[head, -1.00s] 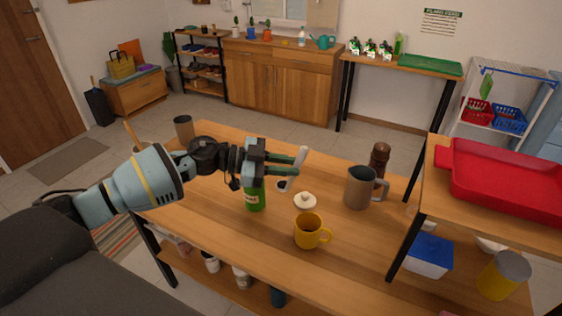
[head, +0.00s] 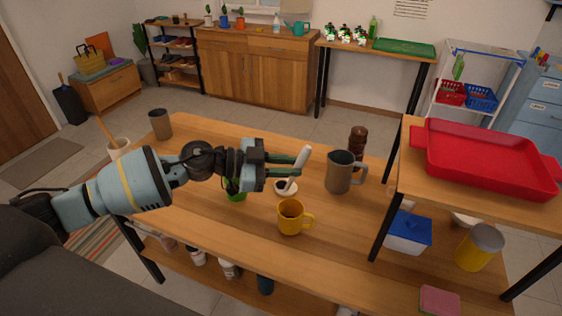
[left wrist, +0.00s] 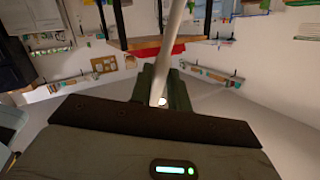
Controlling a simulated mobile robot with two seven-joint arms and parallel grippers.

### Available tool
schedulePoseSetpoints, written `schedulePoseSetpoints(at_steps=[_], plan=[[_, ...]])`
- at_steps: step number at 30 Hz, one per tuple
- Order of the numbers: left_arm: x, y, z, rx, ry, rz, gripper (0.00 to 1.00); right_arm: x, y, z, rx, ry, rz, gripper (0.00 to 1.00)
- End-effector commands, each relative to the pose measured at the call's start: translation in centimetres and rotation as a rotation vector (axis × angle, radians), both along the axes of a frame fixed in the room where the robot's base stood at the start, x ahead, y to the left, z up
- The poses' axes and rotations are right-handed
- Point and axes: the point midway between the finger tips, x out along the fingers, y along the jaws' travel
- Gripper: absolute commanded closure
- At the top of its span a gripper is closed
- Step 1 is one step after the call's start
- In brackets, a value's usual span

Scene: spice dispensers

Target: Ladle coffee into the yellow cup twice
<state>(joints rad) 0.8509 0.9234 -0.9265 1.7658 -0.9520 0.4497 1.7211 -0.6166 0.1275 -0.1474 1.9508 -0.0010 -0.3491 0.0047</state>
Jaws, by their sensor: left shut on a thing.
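My left gripper (head: 284,165) is shut on the white handle of a ladle (head: 298,166), held tilted above the table. The handle also shows between the fingers in the left wrist view (left wrist: 172,50). The ladle's lower end has a dark spot, perhaps coffee, and overlaps a white lid (head: 290,191) behind it. The yellow cup (head: 291,218) stands upright, just below the ladle in the picture, apart from it. A green jar (head: 236,195) stands left of the cup, its upper part hidden by my gripper. My right gripper is out of view.
A grey-brown mug (head: 339,173) and a dark brown grinder (head: 357,141) stand right of the cup. A dark cup (head: 160,124) is at the table's far left corner. A raised shelf with a red tray (head: 488,158) borders the right.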

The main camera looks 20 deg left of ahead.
Motion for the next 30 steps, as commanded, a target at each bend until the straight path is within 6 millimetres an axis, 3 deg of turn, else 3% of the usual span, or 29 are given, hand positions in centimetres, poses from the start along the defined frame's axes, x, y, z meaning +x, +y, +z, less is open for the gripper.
schedulePoseSetpoints(at_steps=[7,30], plan=[[-0.6,-1.6,0.0,-0.002,-0.001,-0.001,1.00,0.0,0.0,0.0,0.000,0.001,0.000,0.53],[-0.6,-1.4,-5.7,-0.002,0.005,0.000,1.00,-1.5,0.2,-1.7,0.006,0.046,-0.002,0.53]])
